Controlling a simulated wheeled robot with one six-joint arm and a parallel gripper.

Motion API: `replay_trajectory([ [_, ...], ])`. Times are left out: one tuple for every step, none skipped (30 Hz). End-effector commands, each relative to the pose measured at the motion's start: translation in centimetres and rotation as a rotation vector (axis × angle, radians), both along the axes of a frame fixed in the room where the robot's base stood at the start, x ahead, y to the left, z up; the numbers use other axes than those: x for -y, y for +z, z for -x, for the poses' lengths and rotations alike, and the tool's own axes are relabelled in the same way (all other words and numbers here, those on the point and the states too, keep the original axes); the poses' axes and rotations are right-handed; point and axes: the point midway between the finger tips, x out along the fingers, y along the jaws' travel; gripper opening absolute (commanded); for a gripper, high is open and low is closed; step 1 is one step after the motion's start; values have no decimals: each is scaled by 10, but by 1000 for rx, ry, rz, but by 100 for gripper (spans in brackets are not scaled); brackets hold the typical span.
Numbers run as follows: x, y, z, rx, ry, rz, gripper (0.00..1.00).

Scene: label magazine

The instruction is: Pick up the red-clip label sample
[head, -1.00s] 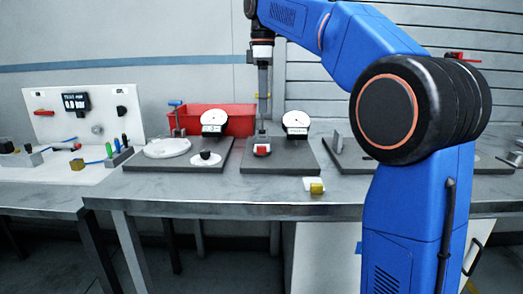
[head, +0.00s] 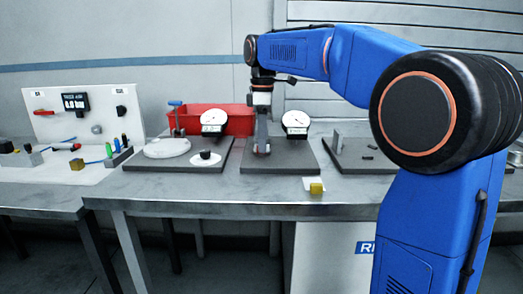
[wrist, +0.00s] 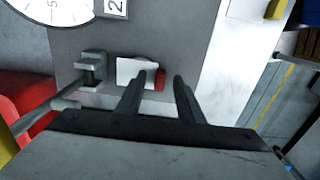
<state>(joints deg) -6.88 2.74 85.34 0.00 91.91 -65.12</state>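The label sample (wrist: 137,72) is a white rectangle with a red clip (wrist: 160,78) at its right end in the wrist view. It lies at a grey fixture on a dark plate. My gripper (wrist: 160,76) is open, with the red clip between its two dark fingertips; contact cannot be told. The left fingertip overlaps the white part. In the head view my gripper (head: 262,148) is down at the middle dark plate (head: 290,160) and hides the sample.
A dial gauge (head: 295,122) stands right of my gripper, another (head: 213,121) to the left. A red bin (head: 238,120) is behind. A yellow block (head: 316,189) sits near the bench's front edge. A grey bracket (wrist: 91,68) is close left of the sample in the wrist view.

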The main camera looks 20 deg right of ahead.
Motion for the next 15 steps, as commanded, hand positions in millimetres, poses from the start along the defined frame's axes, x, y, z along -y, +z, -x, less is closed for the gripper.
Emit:
replay_trajectory([
  [0,-3,0,0,0,0,34],
  [0,-4,0,0,0,0,34],
  [0,-5,0,0,0,0,34],
  [0,-5,0,0,0,0,34],
  [0,-5,0,0,0,0,34],
  [0,-5,0,0,0,0,34],
  [0,-5,0,0,0,0,34],
  [0,-5,0,0,0,0,34],
  [0,-5,0,0,0,0,32],
  [0,-5,0,0,0,0,25],
  [0,-5,0,0,0,0,18],
  [0,-5,0,0,0,0,8],
  [0,-5,0,0,0,0,1],
  [0,-5,0,0,0,0,0],
  [0,-5,0,0,0,0,0],
])
